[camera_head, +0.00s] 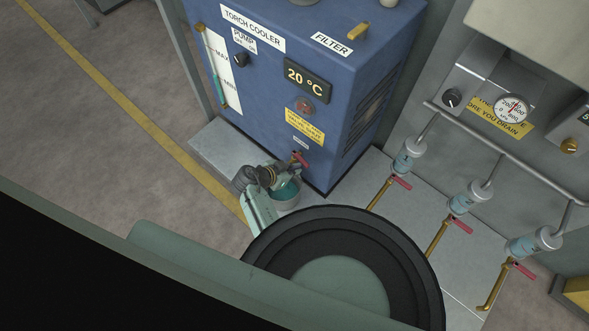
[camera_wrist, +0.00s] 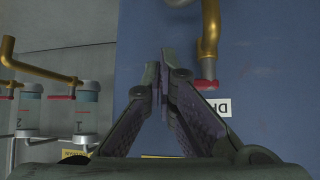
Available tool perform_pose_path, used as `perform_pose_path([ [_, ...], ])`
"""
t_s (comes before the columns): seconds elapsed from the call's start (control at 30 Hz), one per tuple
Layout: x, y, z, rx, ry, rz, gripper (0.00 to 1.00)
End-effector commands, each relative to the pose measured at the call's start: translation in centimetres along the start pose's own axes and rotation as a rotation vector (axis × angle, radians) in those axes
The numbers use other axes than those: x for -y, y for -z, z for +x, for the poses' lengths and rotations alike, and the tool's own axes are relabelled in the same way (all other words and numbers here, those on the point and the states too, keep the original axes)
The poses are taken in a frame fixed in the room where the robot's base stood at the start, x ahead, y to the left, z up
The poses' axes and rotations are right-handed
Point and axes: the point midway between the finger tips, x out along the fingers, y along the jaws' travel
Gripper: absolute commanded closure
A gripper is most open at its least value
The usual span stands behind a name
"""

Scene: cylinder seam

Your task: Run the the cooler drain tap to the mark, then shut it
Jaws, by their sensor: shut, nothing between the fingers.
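The blue torch cooler (camera_head: 275,95) has a drain tap with a red handle (camera_head: 300,158) low on its front. The wrist view shows the tap's brass spout (camera_wrist: 209,35), its red handle (camera_wrist: 204,84) and a partly hidden white label. A bucket (camera_head: 287,195) with teal liquid stands below the tap. My gripper (camera_head: 268,175) is over the bucket's left side in the head view. In the wrist view my gripper (camera_wrist: 161,60) is shut and empty, beside the tap and apart from it. I cannot tell whether liquid is flowing.
Several filter cylinders (camera_head: 408,157) with brass pipes and red handles stand right of the cooler; two also show in the wrist view (camera_wrist: 86,106). A pressure gauge (camera_head: 512,109) is on the wall panel. Open floor (camera_head: 90,120) lies to the left.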

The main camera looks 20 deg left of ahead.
Motion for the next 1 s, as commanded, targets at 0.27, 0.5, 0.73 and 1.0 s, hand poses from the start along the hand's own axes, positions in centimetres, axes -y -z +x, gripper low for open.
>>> perform_pose_path([
  [0.27,-0.7,0.9,1.2,0.002,0.07,-0.064,1.0],
  [0.5,-0.8,1.4,1.5,-0.001,0.142,-0.128,1.0],
  [0.73,-0.8,1.5,1.6,-0.003,0.14,-0.126,1.0],
  [1.0,-0.5,1.3,1.4,-0.004,0.138,-0.123,1.0],
])
